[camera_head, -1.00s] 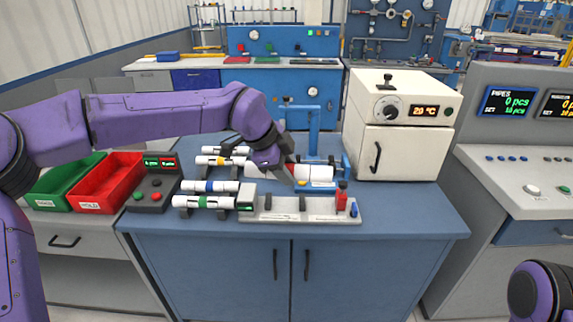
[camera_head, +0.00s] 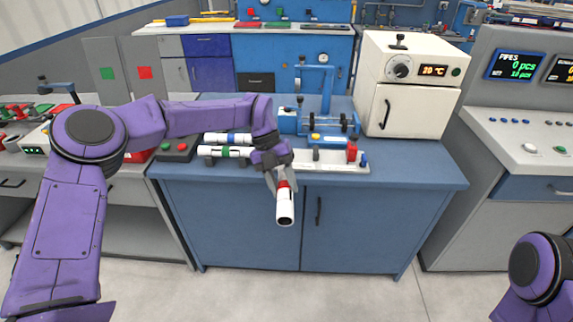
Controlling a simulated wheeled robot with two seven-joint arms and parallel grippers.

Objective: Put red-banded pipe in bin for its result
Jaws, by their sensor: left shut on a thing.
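The red-banded pipe (camera_head: 285,208) is white, with its red band near the gripper. It hangs tilted in front of the blue cabinet, its open end toward me. My left gripper (camera_head: 279,181) is shut on it near the red band. My right gripper is out of view; only part of my right arm shows at the lower right.
Blue-banded (camera_head: 226,139) and green-banded (camera_head: 226,152) pipes lie on the blue bench. A test fixture (camera_head: 318,120) and a white oven (camera_head: 411,85) stand behind. A control box (camera_head: 176,150) sits at the bench's left. The floor in front is clear.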

